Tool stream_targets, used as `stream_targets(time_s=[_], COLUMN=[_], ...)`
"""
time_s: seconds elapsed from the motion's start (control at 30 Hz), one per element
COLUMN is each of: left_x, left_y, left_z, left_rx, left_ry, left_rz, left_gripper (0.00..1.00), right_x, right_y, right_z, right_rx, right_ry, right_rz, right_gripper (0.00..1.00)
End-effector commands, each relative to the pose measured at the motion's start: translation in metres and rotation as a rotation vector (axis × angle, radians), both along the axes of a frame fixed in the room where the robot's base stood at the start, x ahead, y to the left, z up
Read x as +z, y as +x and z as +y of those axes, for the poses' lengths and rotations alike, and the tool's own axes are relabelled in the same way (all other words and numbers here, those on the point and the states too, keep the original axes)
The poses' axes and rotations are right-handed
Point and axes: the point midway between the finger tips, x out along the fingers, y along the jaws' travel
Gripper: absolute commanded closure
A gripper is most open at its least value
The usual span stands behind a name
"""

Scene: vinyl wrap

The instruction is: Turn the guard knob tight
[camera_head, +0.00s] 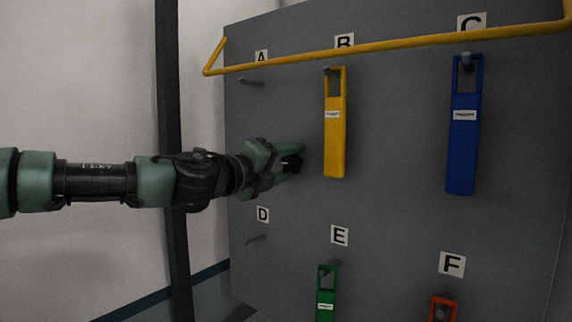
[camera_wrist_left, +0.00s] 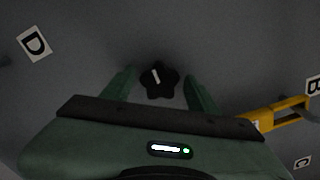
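The guard knob (camera_wrist_left: 158,80) is a black, lobed knob with a white pointer line, on the grey panel in the left wrist view. My left gripper (camera_wrist_left: 162,84) is open, with one green finger on each side of the knob and a gap on both sides. In the head view my left gripper (camera_head: 292,162) reaches in from the left to the panel, and the knob shows only as a dark shape between its fingers. Whether the fingertips reach past the knob's front face is hard to tell. My right gripper is not in view.
A yellow guard bar (camera_head: 390,46) runs across the panel's top. A yellow tag (camera_head: 335,135) hangs just right of my left gripper. A blue tag (camera_head: 463,145), green tag (camera_head: 326,308) and orange tag (camera_head: 442,303) hang elsewhere. The hooks at A (camera_head: 251,82) and D (camera_head: 256,239) are empty.

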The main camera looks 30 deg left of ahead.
Motion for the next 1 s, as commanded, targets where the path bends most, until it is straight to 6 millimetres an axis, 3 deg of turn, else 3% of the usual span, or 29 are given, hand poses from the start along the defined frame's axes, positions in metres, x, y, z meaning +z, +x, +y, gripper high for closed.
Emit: stream_targets(time_s=[0.43, 1.0], left_x=[0.0, -0.001], left_y=[-0.006, -0.073], left_z=[0.0, 0.006], left_rx=[0.0, 0.0], left_ry=[-0.001, 0.001], left_rz=[-0.002, -0.001], left_gripper=[0.35, 0.35], right_x=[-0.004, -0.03], right_y=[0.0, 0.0], right_z=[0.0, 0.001], right_rx=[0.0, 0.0], right_ry=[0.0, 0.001], right_rz=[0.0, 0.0], right_gripper=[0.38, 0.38])
